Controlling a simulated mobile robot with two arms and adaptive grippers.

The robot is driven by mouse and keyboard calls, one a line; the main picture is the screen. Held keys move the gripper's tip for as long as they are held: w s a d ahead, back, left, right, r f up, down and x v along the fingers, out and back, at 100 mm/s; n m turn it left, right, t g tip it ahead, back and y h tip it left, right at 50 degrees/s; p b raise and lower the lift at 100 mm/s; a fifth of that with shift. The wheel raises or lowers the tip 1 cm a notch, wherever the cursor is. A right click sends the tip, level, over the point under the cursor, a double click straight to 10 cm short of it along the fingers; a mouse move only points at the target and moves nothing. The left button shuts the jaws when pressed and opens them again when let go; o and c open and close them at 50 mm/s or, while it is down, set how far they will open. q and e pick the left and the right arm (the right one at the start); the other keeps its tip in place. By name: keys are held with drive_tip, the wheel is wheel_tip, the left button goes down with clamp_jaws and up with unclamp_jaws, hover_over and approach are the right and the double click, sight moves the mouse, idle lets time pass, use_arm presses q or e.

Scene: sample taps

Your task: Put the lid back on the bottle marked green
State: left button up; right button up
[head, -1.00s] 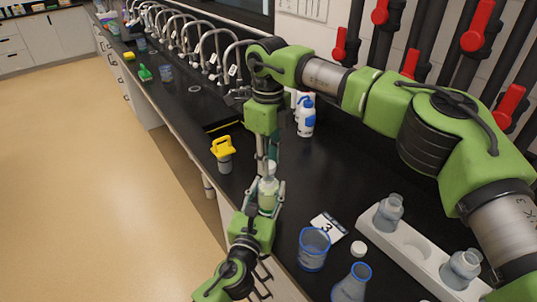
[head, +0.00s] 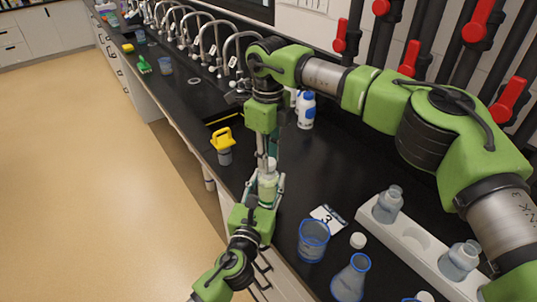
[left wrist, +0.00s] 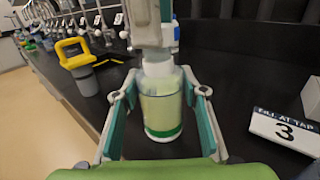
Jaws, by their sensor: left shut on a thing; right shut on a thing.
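The bottle with a green band (left wrist: 163,115) stands upright between the fingers of my left gripper (left wrist: 165,95). It holds pale yellow-green liquid and also shows in the head view (head: 267,187). My left gripper (head: 266,186) is shut around its body. My right gripper (head: 268,158) comes down from above, its fingers shut on a white lid (left wrist: 154,54) at the bottle's mouth. The fingers partly hide the lid, and I cannot tell whether it is seated on the neck.
A white rack (head: 420,259) with bottles stands at the right. A loose white lid (head: 358,240), blue-rimmed beaker (head: 313,241), flask (head: 351,279) and card marked 3 (head: 328,219) lie nearer. A yellow-handled object (head: 222,145) stands at the counter edge. Taps line the back.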

drive_tip(key=shift+f, duration=0.6)
idle(0.4)
drive_tip(key=m, duration=2.7)
drive_tip(key=shift+m, duration=0.4)
drive_tip(key=m, duration=0.8)
drive_tip(key=shift+w, duration=0.1)
